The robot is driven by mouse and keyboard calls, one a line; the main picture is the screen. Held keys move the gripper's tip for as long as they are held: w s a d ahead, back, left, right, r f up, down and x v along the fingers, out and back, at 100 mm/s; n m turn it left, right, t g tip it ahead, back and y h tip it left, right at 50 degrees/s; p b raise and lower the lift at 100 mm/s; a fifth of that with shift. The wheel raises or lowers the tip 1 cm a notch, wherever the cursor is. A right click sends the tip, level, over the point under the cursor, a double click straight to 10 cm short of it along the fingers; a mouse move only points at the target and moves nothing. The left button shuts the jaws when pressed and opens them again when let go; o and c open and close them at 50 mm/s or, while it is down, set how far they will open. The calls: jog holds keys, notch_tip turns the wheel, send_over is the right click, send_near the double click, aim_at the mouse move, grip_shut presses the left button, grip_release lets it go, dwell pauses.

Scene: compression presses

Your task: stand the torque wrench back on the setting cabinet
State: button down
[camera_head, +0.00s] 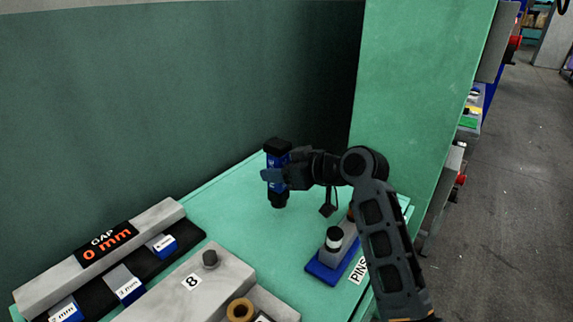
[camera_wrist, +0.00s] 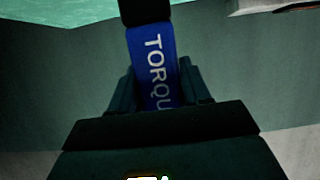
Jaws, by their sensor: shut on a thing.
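The torque wrench (camera_head: 277,150) is a blue tool with black ends, held upright over the green top of the setting cabinet (camera_head: 235,205). My gripper (camera_head: 274,177) is shut around its blue middle. In the wrist view the blue body (camera_wrist: 153,60) shows white letters reading "TORQU", the rest hidden between the fingers of my gripper (camera_wrist: 157,88). The black lower end of the wrench is close above the green top in the head view; I cannot tell whether it touches.
A blue pin stand (camera_head: 328,272) with a "PINS" label is at the right edge. A grey block (camera_head: 200,285) marked 8 is in front. A green panel (camera_head: 420,90) rises at the back right.

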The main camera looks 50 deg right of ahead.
jog(key=shift+f, duration=1.75)
jog(key=c, duration=1)
grip_release()
jog(key=shift+f, duration=0.3)
jog(key=o, duration=0.5)
jog(key=shift+r, duration=0.1)
jog(key=shift+r, duration=0.2)
jog(key=v, duration=1.2)
jog(key=shift+b, duration=0.3)
